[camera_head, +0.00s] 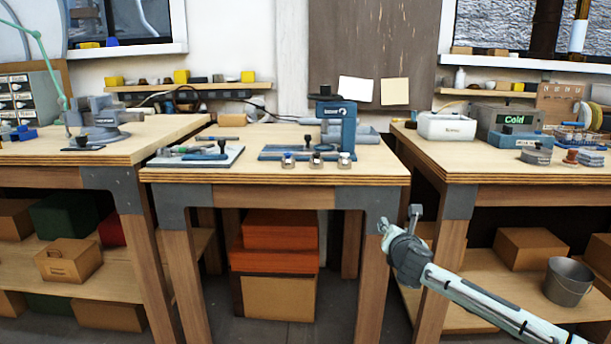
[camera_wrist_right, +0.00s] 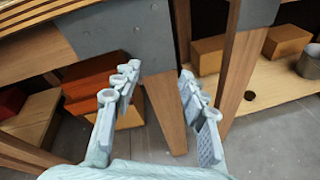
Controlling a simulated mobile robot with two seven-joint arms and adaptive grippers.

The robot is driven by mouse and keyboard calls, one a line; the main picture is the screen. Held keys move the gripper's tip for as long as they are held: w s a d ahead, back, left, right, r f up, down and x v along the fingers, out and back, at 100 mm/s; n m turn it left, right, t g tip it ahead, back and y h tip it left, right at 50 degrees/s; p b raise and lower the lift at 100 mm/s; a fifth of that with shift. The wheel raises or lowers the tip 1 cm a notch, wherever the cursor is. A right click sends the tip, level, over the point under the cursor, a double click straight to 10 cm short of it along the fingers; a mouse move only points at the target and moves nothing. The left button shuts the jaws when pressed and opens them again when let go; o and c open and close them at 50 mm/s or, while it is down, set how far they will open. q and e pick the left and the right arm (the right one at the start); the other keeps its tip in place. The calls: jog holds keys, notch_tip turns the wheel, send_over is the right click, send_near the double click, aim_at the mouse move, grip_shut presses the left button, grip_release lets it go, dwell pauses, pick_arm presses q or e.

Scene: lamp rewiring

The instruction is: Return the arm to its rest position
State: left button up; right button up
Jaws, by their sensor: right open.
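My right arm comes in from the lower right in the head view. Its gripper (camera_head: 399,222) is in front of the gap between the middle and right workbenches, below the tabletop level. In the right wrist view the gripper (camera_wrist_right: 158,92) has its two fingers spread apart with nothing between them. Beyond the fingers show a bench leg with a grey metal corner bracket (camera_wrist_right: 118,38) and the floor. My left gripper does not show in either view.
The middle workbench (camera_head: 275,178) holds a blue press-like device (camera_head: 336,125) and a tray of tools (camera_head: 196,155). The right workbench (camera_head: 500,167) carries a box marked Cold (camera_head: 510,121). A bucket (camera_head: 568,282) and boxes stand on its lower shelf. Orange boxes (camera_head: 278,238) stand under the middle bench.

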jog(key=s+d+f+m+g, duration=0.2)
jog(key=s+d+f+m, duration=0.15)
jog(key=s+f, duration=0.4)
jog(key=s+d+f+m+g, duration=0.2)
jog(key=s+f+m, duration=0.35)
jog(key=f, duration=0.25)
jog(key=s+d+f+m+g, duration=0.2)
jog(key=s+d+f+m, duration=0.15)
jog(key=s+f, duration=0.35)
jog(key=s+d+f+m+g+h, duration=0.15)
jog(key=s+d+f+m, duration=0.35)
jog(key=s, duration=0.7)
jog(key=s+d+f+m+g+h, duration=0.1)
jog(key=s+d+f+m+g, duration=0.2)
jog(key=s+d+m, duration=0.7)
jog(key=s+a+f+y, duration=0.1)
jog(key=s+a+f, duration=0.1)
jog(key=a, duration=0.7)
jog(key=s+a+f+g+y, duration=0.1)
jog(key=s+a+f+y, duration=0.1)
jog(key=a, duration=0.8)
jog(key=shift+s+a+f, duration=0.25)
jog(key=shift+s+f, duration=0.5)
jog(key=shift+s, duration=0.1)
jog(key=shift+y, duration=0.25)
